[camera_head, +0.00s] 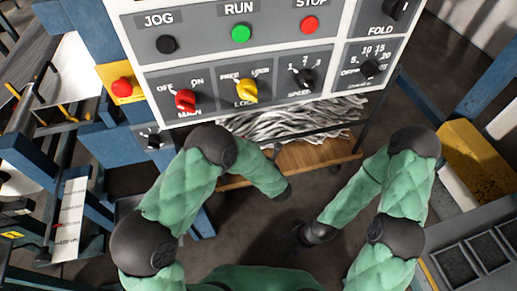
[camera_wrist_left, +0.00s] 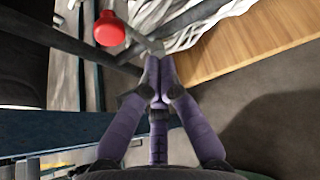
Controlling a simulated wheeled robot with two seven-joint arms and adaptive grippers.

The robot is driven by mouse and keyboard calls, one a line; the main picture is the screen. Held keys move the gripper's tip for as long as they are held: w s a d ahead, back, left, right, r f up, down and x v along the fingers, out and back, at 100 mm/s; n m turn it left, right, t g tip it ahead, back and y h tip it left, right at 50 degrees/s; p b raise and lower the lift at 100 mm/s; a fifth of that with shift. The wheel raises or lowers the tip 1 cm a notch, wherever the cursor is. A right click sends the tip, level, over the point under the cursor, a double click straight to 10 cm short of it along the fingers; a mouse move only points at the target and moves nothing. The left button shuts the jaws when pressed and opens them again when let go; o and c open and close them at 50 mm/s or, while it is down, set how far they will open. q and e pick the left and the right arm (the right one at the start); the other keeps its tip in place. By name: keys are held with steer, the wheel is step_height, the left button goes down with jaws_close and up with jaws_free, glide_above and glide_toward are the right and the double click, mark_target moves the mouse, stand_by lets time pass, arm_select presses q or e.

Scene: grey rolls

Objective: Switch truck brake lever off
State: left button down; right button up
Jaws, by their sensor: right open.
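In the left wrist view, a round red knob (camera_wrist_left: 109,29) sits on a short grey rod, the lever (camera_wrist_left: 140,38), at the upper left. My left gripper's purple fingers (camera_wrist_left: 158,62) come together just below the rod's right end, with the knob up and left of the tips. Whether the tips touch the rod is unclear. In the head view my left arm bends in at the centre, and its gripper is not clearly seen. My right gripper (camera_head: 298,236) is small and dark at the lower centre, open and away from the lever.
A control panel (camera_head: 225,58) with buttons and knobs fills the top. Grey strands (camera_head: 300,120) lie below it over a wooden board (camera_head: 300,158), also in the left wrist view (camera_wrist_left: 240,42). Blue frames stand left; a yellow block (camera_head: 475,165) is right. Dark floor is bare between my arms.

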arm_select(q)
steer(key=shift+s+a+r+p, duration=0.15)
steer(key=shift+s+p, duration=0.1)
steer(key=shift+s, duration=0.65)
steer(key=shift+s+r+p, duration=0.2)
steer(key=shift+s+p, duration=0.05)
steer(key=shift+s, duration=0.7)
steer(key=shift+s+a+r+p, duration=0.15)
steer(key=shift+s+p, duration=0.1)
steer(key=shift+s, duration=0.65)
steer(key=shift+d, duration=0.1)
